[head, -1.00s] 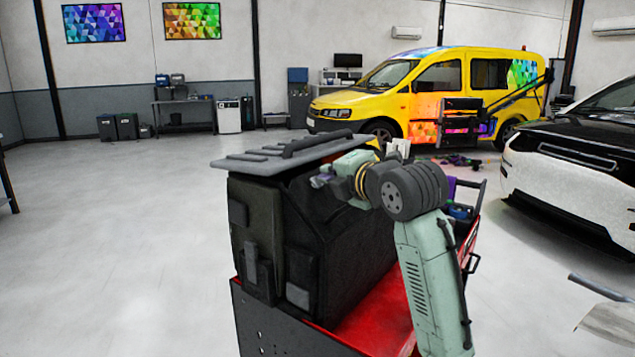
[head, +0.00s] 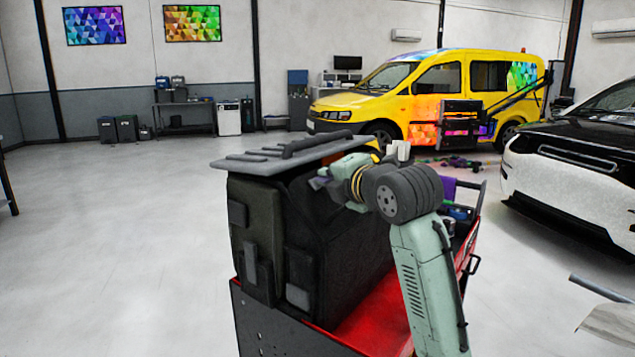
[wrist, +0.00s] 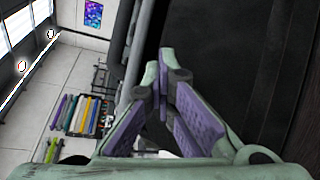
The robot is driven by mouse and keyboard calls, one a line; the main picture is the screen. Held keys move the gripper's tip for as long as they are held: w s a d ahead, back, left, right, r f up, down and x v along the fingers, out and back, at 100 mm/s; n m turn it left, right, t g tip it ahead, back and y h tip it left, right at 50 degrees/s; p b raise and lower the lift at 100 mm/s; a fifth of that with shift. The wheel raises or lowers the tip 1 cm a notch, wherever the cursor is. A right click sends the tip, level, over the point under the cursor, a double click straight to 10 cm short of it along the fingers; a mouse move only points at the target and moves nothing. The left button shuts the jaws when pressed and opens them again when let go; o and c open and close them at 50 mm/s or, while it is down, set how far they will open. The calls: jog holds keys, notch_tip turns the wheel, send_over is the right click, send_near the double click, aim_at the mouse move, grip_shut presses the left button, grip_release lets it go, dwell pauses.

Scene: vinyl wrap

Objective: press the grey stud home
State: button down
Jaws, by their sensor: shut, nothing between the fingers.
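I cannot make out a separate grey stud for certain in either view. A bulky black case (head: 345,262) stands on a red cart (head: 368,322), with grey pads (head: 298,296) on its near faces. My gripper (head: 318,183) is at the case's upper part, just below the grey slab on top. In the wrist view my gripper (wrist: 160,68) has its purple-padded fingers brought together at the tips, with nothing seen between them. A dark panel (wrist: 235,45) fills the view beyond and right of the tips. Whether the tips touch it, I cannot tell.
The ridged grey slab (head: 262,160) overhangs the case top close to my wrist. Purple and other small items (head: 458,210) sit at the cart's far end. A yellow van (head: 440,95) and a white-and-black car (head: 580,165) stand beyond. Floor at left is clear.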

jog(key=shift+s+d+r+p, duration=0.35)
jog(key=shift+d+r+p, duration=0.1)
jog(key=shift+r, duration=0.3)
jog(key=shift+r, duration=0.1)
jog(key=d+r, duration=0.1)
jog(key=s+r+p, duration=0.1)
jog(key=d+r+p, duration=0.1)
jog(key=shift+s+d+r, duration=0.3)
jog(key=shift+s+d, duration=0.05)
jog(key=shift+s, duration=0.05)
